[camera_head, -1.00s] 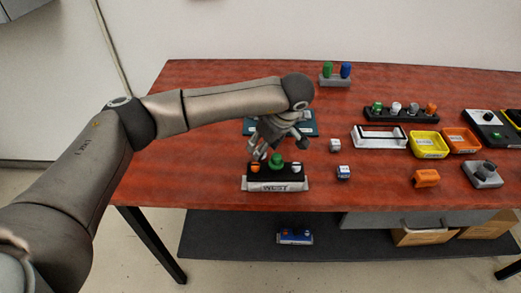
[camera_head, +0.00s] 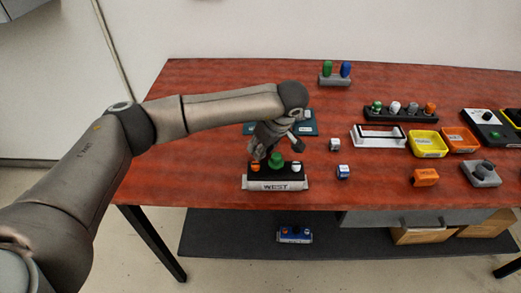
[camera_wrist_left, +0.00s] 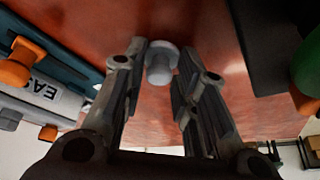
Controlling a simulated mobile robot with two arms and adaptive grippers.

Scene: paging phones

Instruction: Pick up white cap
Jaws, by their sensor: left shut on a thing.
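My left gripper (camera_head: 262,150) is just above and behind the tray labelled WEST (camera_head: 275,184). In the left wrist view its fingers (camera_wrist_left: 161,65) are shut on a pale white cap (camera_wrist_left: 160,64), with red tabletop behind it. The held cap is hidden in the head view. The WEST tray holds an orange cap (camera_head: 256,169), a green cap (camera_head: 276,160) and another white cap (camera_head: 297,167). My right gripper is not in view.
The teal EAST tray (camera_head: 308,128) lies behind the gripper. Small cubes (camera_head: 343,171) stand to the right. A white tray (camera_head: 378,143), a yellow bin (camera_head: 425,151) and an orange bin (camera_head: 461,140) are farther right. The front left tabletop is clear.

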